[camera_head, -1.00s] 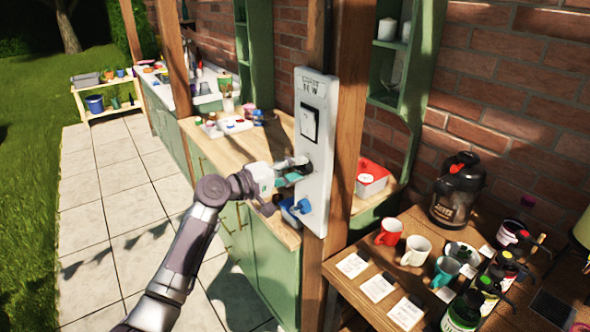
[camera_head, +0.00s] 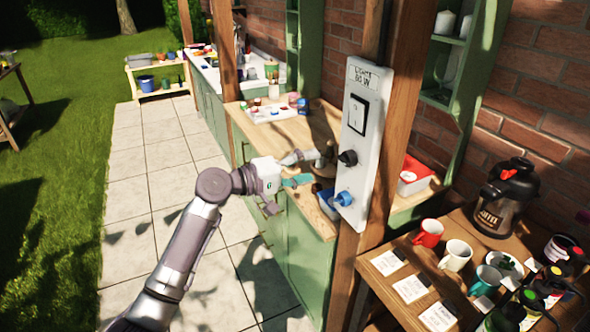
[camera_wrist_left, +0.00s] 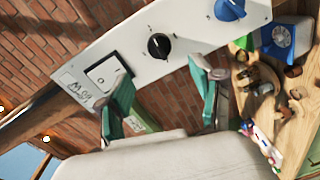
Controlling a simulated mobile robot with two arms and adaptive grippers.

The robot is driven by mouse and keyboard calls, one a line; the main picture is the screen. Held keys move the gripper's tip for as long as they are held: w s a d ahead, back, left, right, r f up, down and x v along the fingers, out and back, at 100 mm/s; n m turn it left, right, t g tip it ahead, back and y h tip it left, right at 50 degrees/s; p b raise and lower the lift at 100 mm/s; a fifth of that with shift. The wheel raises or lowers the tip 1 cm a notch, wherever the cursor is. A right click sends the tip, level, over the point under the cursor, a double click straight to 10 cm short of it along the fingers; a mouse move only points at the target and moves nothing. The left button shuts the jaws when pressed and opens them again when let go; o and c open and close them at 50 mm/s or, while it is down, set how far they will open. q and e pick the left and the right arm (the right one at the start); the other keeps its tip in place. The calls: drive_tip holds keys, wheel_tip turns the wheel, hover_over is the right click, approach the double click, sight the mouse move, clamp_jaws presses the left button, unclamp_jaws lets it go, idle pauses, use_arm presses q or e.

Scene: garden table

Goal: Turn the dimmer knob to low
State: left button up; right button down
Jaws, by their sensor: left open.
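A white switch panel (camera_head: 377,115) is fixed upright on a wooden post. It carries a rocker switch (camera_head: 355,112), a black dimmer knob (camera_head: 347,158) and a lower blue knob (camera_head: 344,198). My left gripper (camera_head: 314,168) is open and empty, a little to the left of the black knob and apart from it. In the left wrist view the black knob (camera_wrist_left: 158,46) shows ahead of and between the spread green-padded fingers (camera_wrist_left: 163,92). Scale marks surround it; its exact setting is too small to read. The blue knob (camera_wrist_left: 229,9) shows at the top. My right gripper is out of view.
A wooden counter (camera_head: 290,130) with a white tray (camera_head: 270,113) lies behind my left gripper. A side table at the right holds a red mug (camera_head: 428,233), other mugs, cards, bottles and a dark jug (camera_head: 505,200). Paving (camera_head: 150,150) at the left is clear.

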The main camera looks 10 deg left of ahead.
use_arm(q)
drive_tip(key=shift+v, duration=1.65)
drive_tip(key=s+a+f+n+y+b, duration=0.1)
drive_tip(key=a+f+y, duration=0.15)
drive_tip(key=f, duration=1.05)
drive_tip(key=s+a+f+g+y, duration=0.1)
drive_tip(key=s+a+f+y, duration=0.15)
drive_tip(key=f, duration=0.95)
drive_tip(key=a+f+n+y+b, duration=0.1)
drive_tip(key=a+f+y, duration=0.15)
drive_tip(key=f, duration=1.05)
drive_tip(key=s+a+f+m+g+y+b, duration=0.1)
drive_tip(key=s+a+f+m+g+y, duration=0.2)
drive_tip(key=s+f, duration=1.5)
drive_tip(key=s+f+m+g+y, duration=0.1)
drive_tip(key=s+f+m, duration=0.1)
drive_tip(key=s+f, duration=0.4)
drive_tip(key=s+a+f+m+g+y+b, duration=0.1)
drive_tip(key=s+f, duration=0.5)
drive_tip(key=s, duration=1.1)
drive_tip(key=s+a+f+m+g+y, duration=0.1)
drive_tip(key=s+f+m+g, duration=0.2)
drive_tip(key=s, duration=0.9)
wheel_tip(320, 180, down, 3)
drive_tip(key=shift+a+f+b, duration=0.15)
drive_tip(key=shift+a+b, duration=0.05)
drive_tip(key=shift+b, duration=0.15)
